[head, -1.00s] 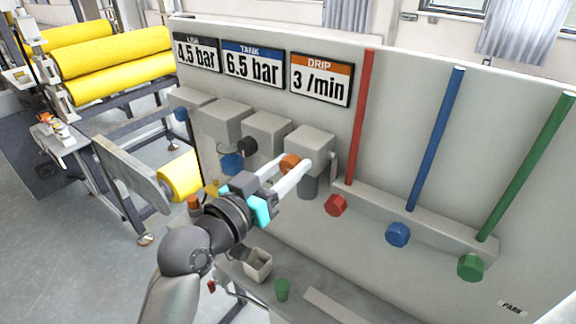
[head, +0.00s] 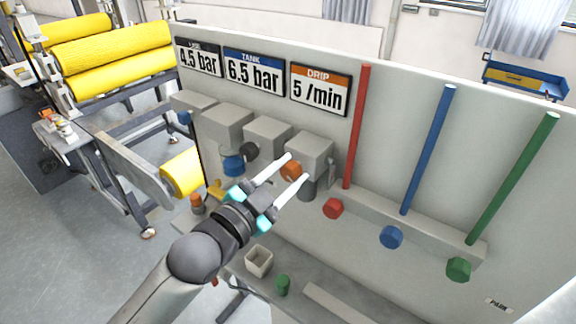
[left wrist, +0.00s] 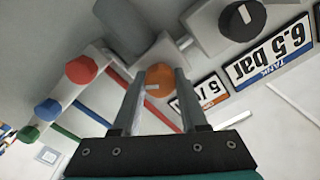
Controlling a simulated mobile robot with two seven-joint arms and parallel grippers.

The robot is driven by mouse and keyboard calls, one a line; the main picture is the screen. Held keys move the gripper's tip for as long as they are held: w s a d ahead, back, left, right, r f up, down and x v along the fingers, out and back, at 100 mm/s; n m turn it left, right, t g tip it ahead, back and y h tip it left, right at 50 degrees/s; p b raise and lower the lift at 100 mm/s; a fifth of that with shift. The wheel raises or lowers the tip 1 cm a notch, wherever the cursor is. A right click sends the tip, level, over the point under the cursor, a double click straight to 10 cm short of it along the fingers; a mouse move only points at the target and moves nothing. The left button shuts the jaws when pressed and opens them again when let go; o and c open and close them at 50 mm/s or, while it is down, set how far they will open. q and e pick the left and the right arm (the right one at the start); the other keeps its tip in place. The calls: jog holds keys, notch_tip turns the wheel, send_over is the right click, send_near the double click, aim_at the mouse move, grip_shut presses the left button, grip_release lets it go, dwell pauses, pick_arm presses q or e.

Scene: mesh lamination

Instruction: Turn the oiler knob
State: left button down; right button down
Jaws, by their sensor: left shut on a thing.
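The orange oiler knob (head: 291,171) sits on the front of the rightmost grey box (head: 309,148) on the panel. The DRIP sign (head: 319,88) above it reads 5 /min. My left gripper (head: 297,168) is shut on the orange knob, with one white finger on each side of it. In the left wrist view the orange knob (left wrist: 160,80) shows between the two fingertips (left wrist: 161,72), with a small pale mark on its face. My right gripper is not in view.
The TANK sign (head: 253,71) reads 6.5 bar. A blue knob (head: 233,165) and a black knob (head: 249,150) are to the left. Red (head: 333,208), blue (head: 391,237) and green (head: 459,270) knobs line the right. A small open box (head: 259,261) stands below.

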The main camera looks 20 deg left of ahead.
pick_arm(q)
jog(key=shift+m+p, duration=0.35)
jog(key=shift+m, duration=0.45)
jog(key=shift+c, duration=2.2)
grip_release()
jog(key=v, duration=1.5)
jog(key=shift+b, duration=0.35)
